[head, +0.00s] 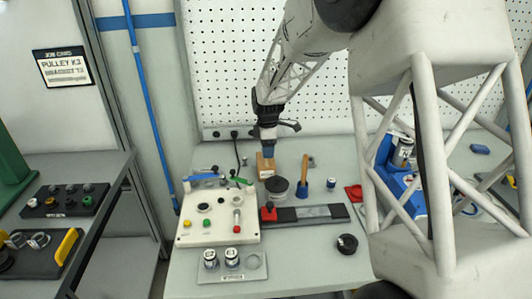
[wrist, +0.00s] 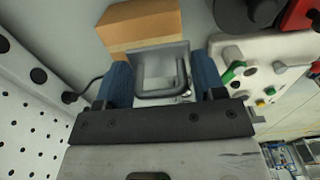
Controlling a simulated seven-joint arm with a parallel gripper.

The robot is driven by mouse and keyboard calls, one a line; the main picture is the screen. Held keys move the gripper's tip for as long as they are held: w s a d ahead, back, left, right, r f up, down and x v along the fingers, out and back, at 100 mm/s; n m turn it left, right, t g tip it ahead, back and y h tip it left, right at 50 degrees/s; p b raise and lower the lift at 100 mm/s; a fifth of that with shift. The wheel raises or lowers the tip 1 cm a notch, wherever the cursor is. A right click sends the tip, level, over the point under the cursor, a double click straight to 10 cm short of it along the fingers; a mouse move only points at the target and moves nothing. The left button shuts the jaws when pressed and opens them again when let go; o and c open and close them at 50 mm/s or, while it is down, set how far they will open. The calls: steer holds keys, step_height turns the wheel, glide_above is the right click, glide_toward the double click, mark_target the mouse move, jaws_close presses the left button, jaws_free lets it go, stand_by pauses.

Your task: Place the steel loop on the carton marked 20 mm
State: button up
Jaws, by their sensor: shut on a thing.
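My gripper (head: 268,150) points down at the back of the bench, directly above a small tan carton (head: 265,167). In the wrist view its blue fingers (wrist: 163,80) are shut on the steel loop (wrist: 163,93), a grey square plate with a bent bar. The carton (wrist: 140,22) shows just beyond the loop in the wrist view. I cannot tell whether the loop touches the carton. In the head view the loop is hidden by the fingers or too small to make out. A pale label on the carton's front is too small to read.
A dark round can (head: 277,188) stands close in front of the carton. A white control box (head: 217,217) with buttons and levers is at left.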

steer(key=shift+w+a+f, duration=0.1)
steer(key=shift+w+a, duration=0.05)
steer(key=shift+w, duration=1.05)
steer(key=shift+f, duration=1.75)
steer(key=shift+f, duration=0.1)
steer(key=o, duration=1)
step_height(320, 180, up, 12)
steer(key=shift+r, duration=0.1)
